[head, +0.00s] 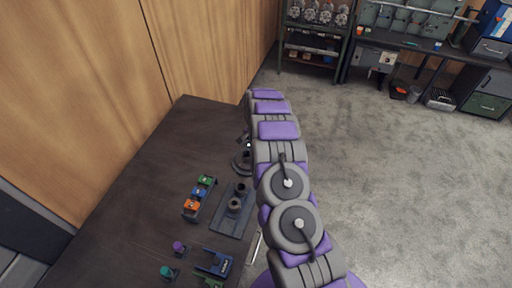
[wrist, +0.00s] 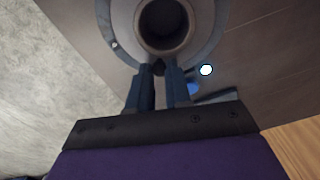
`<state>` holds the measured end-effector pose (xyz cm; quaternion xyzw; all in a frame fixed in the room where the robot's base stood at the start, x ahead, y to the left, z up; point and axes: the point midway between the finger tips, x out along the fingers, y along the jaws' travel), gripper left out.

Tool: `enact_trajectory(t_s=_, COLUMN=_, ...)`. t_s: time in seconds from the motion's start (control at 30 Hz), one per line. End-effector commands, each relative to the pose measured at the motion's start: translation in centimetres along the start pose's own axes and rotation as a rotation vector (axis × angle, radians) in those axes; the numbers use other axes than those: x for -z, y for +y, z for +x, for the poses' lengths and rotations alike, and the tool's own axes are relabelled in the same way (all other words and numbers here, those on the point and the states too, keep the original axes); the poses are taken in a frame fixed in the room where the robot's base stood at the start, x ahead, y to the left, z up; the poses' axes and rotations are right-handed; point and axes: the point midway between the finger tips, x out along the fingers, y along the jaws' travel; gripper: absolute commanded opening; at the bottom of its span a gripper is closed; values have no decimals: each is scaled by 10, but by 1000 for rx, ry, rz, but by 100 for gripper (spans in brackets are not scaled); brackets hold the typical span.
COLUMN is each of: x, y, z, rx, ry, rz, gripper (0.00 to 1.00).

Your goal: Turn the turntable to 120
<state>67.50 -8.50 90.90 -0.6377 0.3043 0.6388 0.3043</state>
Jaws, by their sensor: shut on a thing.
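The turntable, a round grey disc (wrist: 206,35), shows at the top of the wrist view with a flanged pipe (wrist: 165,22) standing upright on it, open end up. Its edge also shows in the head view (head: 240,166), partly hidden behind my arm. My gripper (wrist: 159,72) reaches in from below in the wrist view. Its dark blue fingers are shut on a small dark peg (wrist: 159,67) at the near rim of the disc. Any angle marks are not readable.
The dark table (head: 135,185) also bears a grey plate with short pipe pieces (head: 235,205), coloured blocks (head: 199,198) and small knobs (head: 179,247). A bright round light (wrist: 206,70) is right of the fingers. A wooden wall (head: 90,60) borders the table.

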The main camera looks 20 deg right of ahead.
Motion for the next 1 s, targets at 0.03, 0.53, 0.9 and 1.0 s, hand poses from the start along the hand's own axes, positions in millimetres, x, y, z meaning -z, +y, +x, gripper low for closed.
enact_trajectory(t_s=0.03, x=0, y=0, z=0, rx=0, ry=-1, rz=-1, gripper=21)
enact_trajectory(t_s=0.53, x=0, y=0, z=-1, rx=0, ry=0, rz=-1, gripper=44)
enact_trajectory(t_s=0.9, x=1, y=-1, z=-58, rx=2, ry=1, rz=0, gripper=44)
enact_trajectory(t_s=1.0, x=1, y=-2, z=-82, rx=4, ry=4, rz=-1, gripper=44)
